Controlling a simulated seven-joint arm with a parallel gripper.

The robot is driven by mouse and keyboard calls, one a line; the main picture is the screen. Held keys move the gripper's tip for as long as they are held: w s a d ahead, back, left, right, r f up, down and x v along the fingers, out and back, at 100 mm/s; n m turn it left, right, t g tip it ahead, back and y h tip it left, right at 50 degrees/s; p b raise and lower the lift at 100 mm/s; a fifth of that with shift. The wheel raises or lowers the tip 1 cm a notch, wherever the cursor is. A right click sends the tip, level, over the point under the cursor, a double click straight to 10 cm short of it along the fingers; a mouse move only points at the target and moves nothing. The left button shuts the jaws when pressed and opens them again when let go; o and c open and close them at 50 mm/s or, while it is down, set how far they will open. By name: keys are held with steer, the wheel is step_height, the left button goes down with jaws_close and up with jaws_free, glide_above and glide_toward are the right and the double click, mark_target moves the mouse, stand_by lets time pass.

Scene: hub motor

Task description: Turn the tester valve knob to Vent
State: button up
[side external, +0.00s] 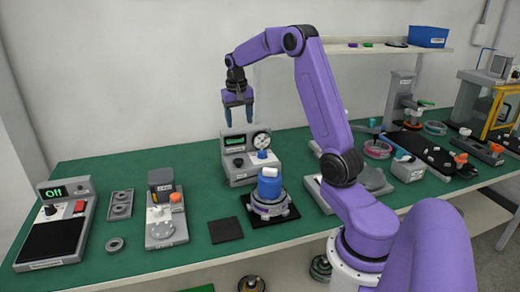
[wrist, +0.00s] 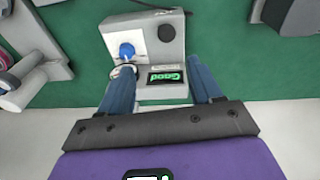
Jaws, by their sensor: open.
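The grey tester (side external: 241,178) stands at the back of the green bench. Its front carries a green-lit display (side external: 235,141), a round white gauge (side external: 261,140), a black knob (side external: 238,162) and a blue knob (side external: 262,154). In the wrist view the display reads "Good" (wrist: 167,76), upside down; the blue knob (wrist: 127,51) and black knob (wrist: 166,34) are clear. Which knob is the valve knob, and its labels, are too small to tell. My gripper (side external: 239,121) is open and empty, pointing down above the tester. Its blue fingers (wrist: 160,68) frame the display.
A blue-capped motor assembly (side external: 269,207) on a black pad stands in front of the tester. A dark square pad (side external: 225,230), a grey station with an orange knob (side external: 165,232) and a unit reading "Off" (side external: 52,237) are left. The wall is close behind the tester.

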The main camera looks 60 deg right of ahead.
steer(key=m+y, duration=0.2)
glide_above(262, 152)
step_height(262, 152, down, 18)
steer(key=shift+d, duration=0.15)
steer(key=shift+c, duration=0.3)
steer(key=shift+n, duration=0.3)
steer(key=c, duration=1)
